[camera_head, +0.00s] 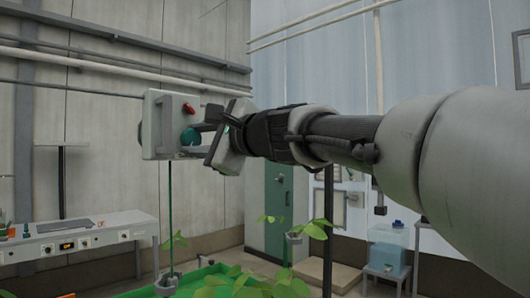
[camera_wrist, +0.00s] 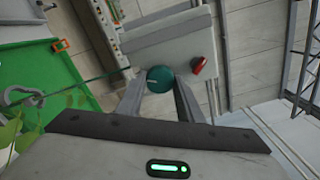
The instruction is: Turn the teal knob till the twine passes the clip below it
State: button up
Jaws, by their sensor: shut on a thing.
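The teal knob (camera_head: 190,137) is on the front of a pale box (camera_head: 156,125) on a wall-side mount; the wrist view shows it (camera_wrist: 159,79) with a light pointer mark. My gripper (camera_head: 204,137) is shut on the knob, a finger on each side in the wrist view (camera_wrist: 158,88). A dark green twine (camera_head: 169,215) hangs from the box down to a grey clip (camera_head: 166,284) at the bottom. Whether its end is above, in or below the clip is too small to tell. In the wrist view the twine (camera_wrist: 95,83) runs off left.
A red knob (camera_head: 188,108) sits close above the teal one. A green trough (camera_head: 205,281) with leafy plants (camera_head: 285,288) lies below. A bench with control panels (camera_head: 80,238) stands left, a green cabinet (camera_head: 279,205) behind, and a blue-liquid tank (camera_head: 387,247) right.

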jog(key=shift+n+b, duration=1.3)
jog(key=shift+n, duration=0.7)
jog(key=o, duration=1.1)
jog(key=shift+c, duration=0.2)
jog(key=b+v, duration=0.1)
jog(key=v, duration=1.6)
jog(key=shift+d, duration=0.25)
